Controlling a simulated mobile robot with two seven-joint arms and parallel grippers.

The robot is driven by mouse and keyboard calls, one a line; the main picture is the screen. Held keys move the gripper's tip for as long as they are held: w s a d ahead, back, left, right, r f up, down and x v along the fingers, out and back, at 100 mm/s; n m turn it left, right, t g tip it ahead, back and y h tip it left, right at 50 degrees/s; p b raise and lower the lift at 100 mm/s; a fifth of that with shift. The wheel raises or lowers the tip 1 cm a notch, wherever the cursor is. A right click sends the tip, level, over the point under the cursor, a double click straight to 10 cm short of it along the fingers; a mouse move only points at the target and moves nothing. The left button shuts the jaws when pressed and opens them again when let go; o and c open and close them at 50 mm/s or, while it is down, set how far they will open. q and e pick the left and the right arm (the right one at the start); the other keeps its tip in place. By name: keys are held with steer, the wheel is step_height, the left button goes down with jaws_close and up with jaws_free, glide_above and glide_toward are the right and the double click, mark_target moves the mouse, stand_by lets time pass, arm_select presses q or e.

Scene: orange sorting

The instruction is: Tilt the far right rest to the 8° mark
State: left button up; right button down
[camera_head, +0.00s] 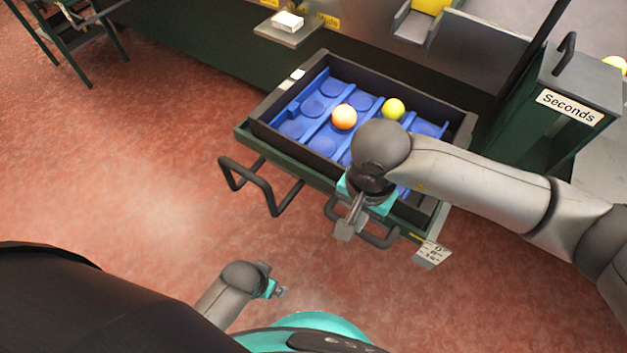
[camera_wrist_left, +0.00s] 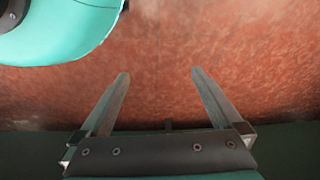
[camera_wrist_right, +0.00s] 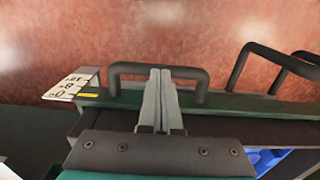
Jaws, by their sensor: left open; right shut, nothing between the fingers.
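The rest (camera_head: 243,134) is a dark green frame bearing a black crate (camera_head: 262,128) with a blue cupped insert. A black bar handle (camera_head: 385,240) is on its front right; the handle also shows in the right wrist view (camera_wrist_right: 125,68). A white scale plate (camera_head: 432,252) marked 0, 8 and 16 is at its right corner. In the right wrist view a yellow pointer (camera_wrist_right: 90,95) lies near the 0 mark of the scale (camera_wrist_right: 72,85). My right gripper (camera_head: 345,230) is shut and empty, its fingertips overlapping the handle in view; contact is unclear. My left gripper (camera_wrist_left: 160,73) is open above the floor.
An orange (camera_head: 344,117) and a yellow-green fruit (camera_head: 393,108) sit in the crate. Another black handle (camera_head: 262,190) projects at the front left. A green box labelled Seconds (camera_head: 568,106) stands at right. The red floor (camera_head: 130,180) at left is clear.

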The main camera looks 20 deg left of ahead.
arm_select(q)
steer(key=shift+w+d+r+b, duration=0.15)
steer(key=shift+r+b, duration=0.1)
steer(key=shift+r, duration=0.2)
steer(key=shift+w+d+r+b, duration=0.15)
steer(key=shift+w+r+b, duration=0.05)
steer(key=shift+r, duration=0.3)
steer(key=shift+w+d+r+b, duration=0.15)
steer(key=shift+r+b, duration=0.1)
steer(key=shift+r, duration=0.2)
arm_select(e)
steer(key=shift+f, duration=0.75)
stand_by(0.4)
arm_select(q)
steer(key=shift+w+r+b, duration=0.5)
steer(key=shift+w+r, duration=0.1)
steer(key=shift+r, duration=0.3)
arm_select(e)
steer(key=shift+f, duration=0.5)
stand_by(0.4)
steer(key=shift+r, duration=0.1)
steer(key=shift+r+p, duration=2.95)
steer(key=shift+r, duration=1.55)
arm_select(q)
steer(key=v, duration=0.2)
steer(key=w+v, duration=0.1)
steer(key=v, duration=0.2)
steer(key=shift+r, duration=0.45)
arm_select(e)
steer(key=shift+f, duration=0.1)
